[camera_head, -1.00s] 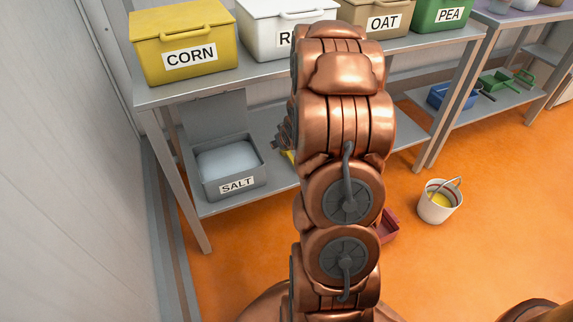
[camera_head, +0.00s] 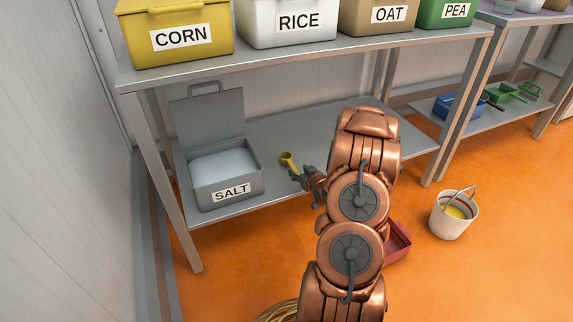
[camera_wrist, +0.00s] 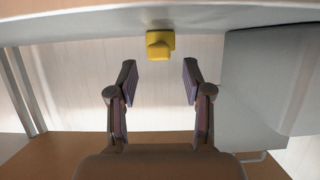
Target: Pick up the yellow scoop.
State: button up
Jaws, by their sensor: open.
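The yellow scoop (camera_head: 288,159) lies on the lower grey shelf, to the right of the salt bin. It also shows in the wrist view (camera_wrist: 160,43), just beyond the fingertips and centred between them. My gripper (camera_head: 301,177) is beside the scoop at its lower right in the head view. In the wrist view my gripper (camera_wrist: 160,78) has its two fingers spread wide with nothing between them. The scoop seems clear of both fingers.
The grey salt bin (camera_head: 225,192) stands with its lid up, left of the scoop. The upper shelf (camera_head: 300,57) with labelled bins hangs above. A white bucket (camera_head: 452,215) and a red container (camera_head: 397,243) are on the orange floor. The lower shelf is bare right of the scoop.

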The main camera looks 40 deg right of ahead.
aim_at(295, 170)
jog(key=shift+f+b+x, duration=0.15)
jog(key=shift+b+x, duration=0.65)
jog(key=shift+x, duration=0.55)
jog(key=shift+f+b+x, duration=0.1)
jog(key=shift+b+x, duration=0.7)
jog(key=shift+x, duration=0.6)
jog(key=shift+s, duration=0.15)
jog(key=shift+c, duration=0.2)
grip_shut()
